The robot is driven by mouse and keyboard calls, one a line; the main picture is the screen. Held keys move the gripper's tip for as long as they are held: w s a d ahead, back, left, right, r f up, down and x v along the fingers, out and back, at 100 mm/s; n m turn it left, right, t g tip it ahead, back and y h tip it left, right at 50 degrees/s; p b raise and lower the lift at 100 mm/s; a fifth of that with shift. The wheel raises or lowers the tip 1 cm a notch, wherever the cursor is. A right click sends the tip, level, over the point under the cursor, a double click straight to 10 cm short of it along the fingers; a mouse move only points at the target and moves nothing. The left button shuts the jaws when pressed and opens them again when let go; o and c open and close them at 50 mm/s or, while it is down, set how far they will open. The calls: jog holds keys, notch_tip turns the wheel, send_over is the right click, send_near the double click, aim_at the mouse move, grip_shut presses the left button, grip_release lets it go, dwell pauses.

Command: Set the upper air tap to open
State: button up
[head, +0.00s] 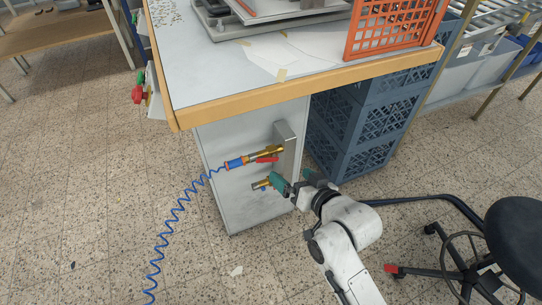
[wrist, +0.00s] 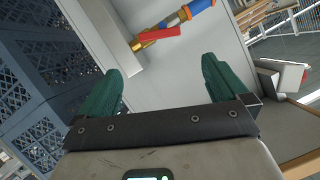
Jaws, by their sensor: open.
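The upper air tap (head: 270,154) is brass with a red lever (head: 266,160), on a grey mount on the workbench's side panel. A blue coiled hose joins its left end. The lever appears to lie roughly along the tap body; it also shows in the wrist view (wrist: 159,38). A lower brass tap (head: 260,184) sits beneath, partly hidden by my gripper. My gripper (head: 297,181) has green fingers spread apart, below and right of the upper tap. In the wrist view my gripper (wrist: 160,85) is empty, and the lever is beyond the fingertips, apart from them.
The wood-edged workbench top (head: 215,75) overhangs the taps. Blue crates (head: 355,125) stand right of the panel, and an orange crate (head: 395,25) is on top. The blue coiled hose (head: 165,235) hangs down at left. A black stool (head: 515,240) stands at right.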

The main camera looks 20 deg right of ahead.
jog(key=b+x, duration=0.2)
jog(key=x, duration=0.8)
jog(key=shift+w+f, duration=0.15)
jog(key=shift+w, duration=0.15)
jog(key=shift+c, duration=0.5)
jog(key=c, duration=0.9)
jog(key=shift+o, duration=0.2)
jog(key=shift+a+f+n+h+p, duration=0.2)
jog(key=shift+n+h+p, duration=0.1)
jog(key=shift+n+h, duration=0.1)
jog(key=o, duration=1)
jog(key=shift+c, duration=0.2)
jog(key=shift+r, duration=0.1)
jog(key=p, duration=0.2)
send_near(269, 159)
jog(key=v, duration=0.2)
jog(key=shift+s, duration=0.35)
